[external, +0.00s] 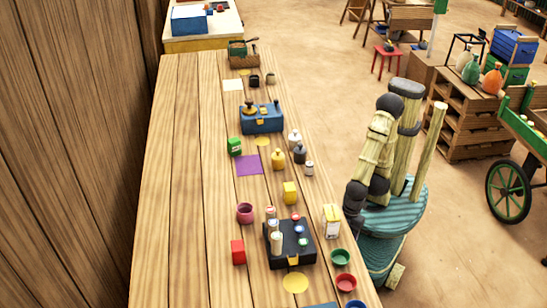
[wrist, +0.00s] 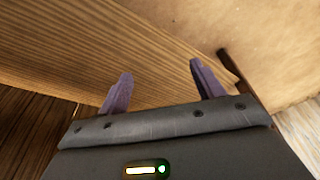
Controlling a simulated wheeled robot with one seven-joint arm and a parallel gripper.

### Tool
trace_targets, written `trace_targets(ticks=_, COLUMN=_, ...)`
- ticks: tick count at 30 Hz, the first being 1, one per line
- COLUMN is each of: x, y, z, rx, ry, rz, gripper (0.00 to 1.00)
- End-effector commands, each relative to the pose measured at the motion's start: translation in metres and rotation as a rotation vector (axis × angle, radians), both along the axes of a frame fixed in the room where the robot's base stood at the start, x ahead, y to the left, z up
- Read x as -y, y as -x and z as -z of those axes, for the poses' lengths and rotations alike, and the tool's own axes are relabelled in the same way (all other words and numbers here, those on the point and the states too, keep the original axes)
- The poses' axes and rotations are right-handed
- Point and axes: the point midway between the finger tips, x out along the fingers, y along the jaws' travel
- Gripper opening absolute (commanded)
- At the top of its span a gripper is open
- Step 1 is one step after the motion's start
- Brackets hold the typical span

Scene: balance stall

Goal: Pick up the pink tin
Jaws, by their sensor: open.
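A dusky pink, round, open-topped vessel (external: 245,213) stands upright on the long wooden table, left of a dark tray; it is the only pink tin-like thing I can make out. My gripper (wrist: 160,70) is open and empty in the wrist view, its two purple fingers spread apart. Wooden boards and sandy floor show beyond the fingers, and the pink tin is not in that view. In the external view my arm hangs beside the table's right edge, well to the right of the pink tin; the fingers are not clear there.
The dark tray (external: 303,256) holds several small containers. A white-and-yellow carton (external: 332,221) stands near the table edge by my arm. The table's left side (external: 185,200) is clear.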

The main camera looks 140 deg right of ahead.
Motion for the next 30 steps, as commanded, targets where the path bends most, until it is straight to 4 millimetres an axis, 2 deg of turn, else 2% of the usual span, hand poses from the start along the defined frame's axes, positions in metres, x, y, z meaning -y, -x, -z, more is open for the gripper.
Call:
trace_targets(ticks=10, x=0.0, y=0.0, z=0.0, rx=0.0, ry=0.0, rz=-0.001, gripper=0.67)
trace_targets(ticks=12, x=0.0, y=0.0, z=0.0, rx=0.0, ry=0.0, rz=-0.001, gripper=0.74)
trace_targets(ticks=20, x=-0.001, y=-0.001, z=0.0, rx=0.001, ry=0.001, rz=-0.004, gripper=0.74)
trace_targets(ticks=26, x=-0.021, y=-0.011, z=-0.003, rx=0.042, ry=0.017, rz=-0.122, gripper=0.74)
trace_targets(ticks=30, x=-0.048, y=-0.025, z=-0.023, rx=0.084, ry=0.04, rz=-0.268, gripper=0.74)
